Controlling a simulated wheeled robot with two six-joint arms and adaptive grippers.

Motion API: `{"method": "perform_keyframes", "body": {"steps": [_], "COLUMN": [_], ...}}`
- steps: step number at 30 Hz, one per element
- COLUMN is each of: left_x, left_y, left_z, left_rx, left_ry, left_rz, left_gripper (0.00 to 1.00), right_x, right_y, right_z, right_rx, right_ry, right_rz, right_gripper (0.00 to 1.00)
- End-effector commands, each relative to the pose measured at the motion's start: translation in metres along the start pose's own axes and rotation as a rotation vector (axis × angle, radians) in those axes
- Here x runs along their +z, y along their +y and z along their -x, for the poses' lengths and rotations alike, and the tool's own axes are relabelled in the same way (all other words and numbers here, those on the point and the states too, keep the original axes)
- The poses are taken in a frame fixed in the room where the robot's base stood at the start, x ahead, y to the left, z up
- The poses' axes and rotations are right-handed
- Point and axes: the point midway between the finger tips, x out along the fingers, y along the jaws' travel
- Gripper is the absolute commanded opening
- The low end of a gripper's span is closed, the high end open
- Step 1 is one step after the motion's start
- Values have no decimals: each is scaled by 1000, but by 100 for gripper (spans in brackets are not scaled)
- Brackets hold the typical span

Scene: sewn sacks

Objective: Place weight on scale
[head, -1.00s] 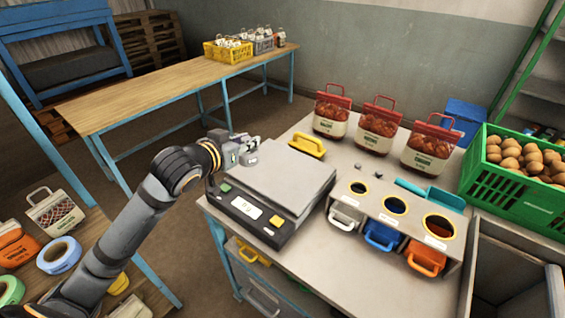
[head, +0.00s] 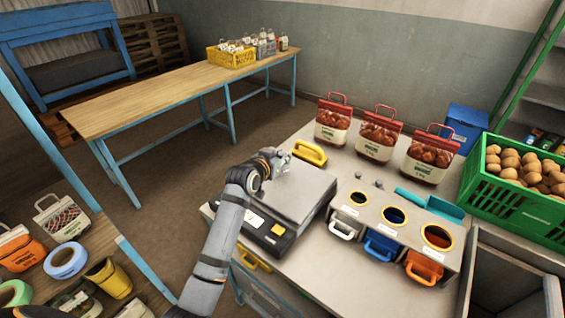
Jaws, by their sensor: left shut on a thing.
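The scale (head: 304,199) stands on the near left part of the grey table, with a flat grey platform and a dark front panel with a display. My left gripper (head: 284,165) is over the back left part of the platform. It is shut on a small grey thing, likely a weight, mostly hidden by the fingers. I cannot tell whether it touches the platform. Two small dark weights (head: 379,184) lie on the table right of the scale.
A yellow-handled tool (head: 310,152) lies behind the scale. A bin block (head: 395,225) with three round openings stands to its right. Red potato sacks (head: 378,135) line the back, and a green crate of potatoes (head: 515,190) is at the right. Most of the platform is clear.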

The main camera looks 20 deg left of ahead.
Motion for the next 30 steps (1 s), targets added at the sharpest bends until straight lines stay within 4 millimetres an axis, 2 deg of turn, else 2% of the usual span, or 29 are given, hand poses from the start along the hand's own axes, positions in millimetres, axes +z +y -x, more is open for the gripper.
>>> {"method": "perform_keyframes", "body": {"steps": [1,5,12,23,24,29,30], "left_x": [-4,0,26,31,36,35,35], "left_y": [0,2,1,1,1,1,1], "left_z": [0,-6,-16,-18,-18,-18,-18], "left_rx": [0,0,-1,-1,0,0,0], "left_ry": [10,8,8,9,1,1,1], "left_rz": [-1,1,0,0,1,1,1], "left_gripper": [0,0,0,0,24,45,45], "right_x": [0,1,1,1,1,0,0], "right_y": [0,0,0,-5,-5,-4,-4], "right_z": [0,2,15,12,12,12,12], "right_rx": [0,0,-1,-7,-7,-7,-7], "right_ry": [-1,-2,-4,-3,-3,-2,-2], "right_rz": [0,0,0,-3,-3,-3,-3], "right_gripper": [46,46,46,46,46,46,46]}}
